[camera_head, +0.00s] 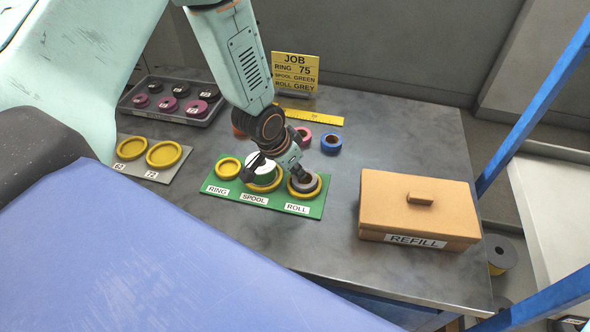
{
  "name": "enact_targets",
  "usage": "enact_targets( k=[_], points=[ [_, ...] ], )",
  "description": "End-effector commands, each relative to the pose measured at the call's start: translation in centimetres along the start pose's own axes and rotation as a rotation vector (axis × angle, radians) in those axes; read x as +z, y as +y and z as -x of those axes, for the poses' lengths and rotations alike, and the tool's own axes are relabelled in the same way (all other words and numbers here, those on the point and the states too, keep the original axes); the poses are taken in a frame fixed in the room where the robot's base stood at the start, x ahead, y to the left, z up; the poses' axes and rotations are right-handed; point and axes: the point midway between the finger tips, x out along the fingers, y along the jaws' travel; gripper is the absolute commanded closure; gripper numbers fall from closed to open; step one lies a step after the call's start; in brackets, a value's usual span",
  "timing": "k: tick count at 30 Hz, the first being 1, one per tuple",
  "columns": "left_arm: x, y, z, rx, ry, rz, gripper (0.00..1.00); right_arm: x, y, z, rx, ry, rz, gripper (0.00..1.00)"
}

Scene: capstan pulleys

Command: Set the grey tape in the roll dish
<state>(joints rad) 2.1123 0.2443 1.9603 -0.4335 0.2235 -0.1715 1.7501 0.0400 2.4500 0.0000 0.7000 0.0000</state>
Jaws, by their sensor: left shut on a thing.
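The grey tape (303,185) is at the roll dish (304,194), a yellow dish at the right end of the green board (276,204) above the label ROLL. My left gripper (298,176) reaches down from above and is shut on the grey tape. The tape looks to be within the dish rim, but I cannot tell whether it rests on the bottom. Part of the tape is hidden by the gripper. My right gripper is not in view.
Behind are a red tape (303,135), a blue tape (331,144) and the job sign (295,72). The refill box (417,204) stands right, with bare table between.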

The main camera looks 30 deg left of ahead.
Motion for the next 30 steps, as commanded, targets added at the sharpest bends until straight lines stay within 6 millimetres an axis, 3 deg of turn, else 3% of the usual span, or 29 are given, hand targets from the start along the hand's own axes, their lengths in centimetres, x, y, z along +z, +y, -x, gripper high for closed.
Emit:
enact_targets(
  k=[2,3,11,30],
  points=[
    [0.97,0.36,-0.50,0.008,-0.020,0.001,1.00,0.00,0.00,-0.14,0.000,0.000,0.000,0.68],
    [1.01,0.38,-0.49,0.008,-0.021,0.001,0.89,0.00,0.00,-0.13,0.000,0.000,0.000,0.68],
    [1.17,0.45,-0.50,0.010,-0.026,0.001,0.67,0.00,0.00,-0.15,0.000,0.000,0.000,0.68],
    [1.25,0.48,-0.41,0.011,-0.028,0.002,0.67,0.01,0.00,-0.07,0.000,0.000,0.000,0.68]
  ],
)
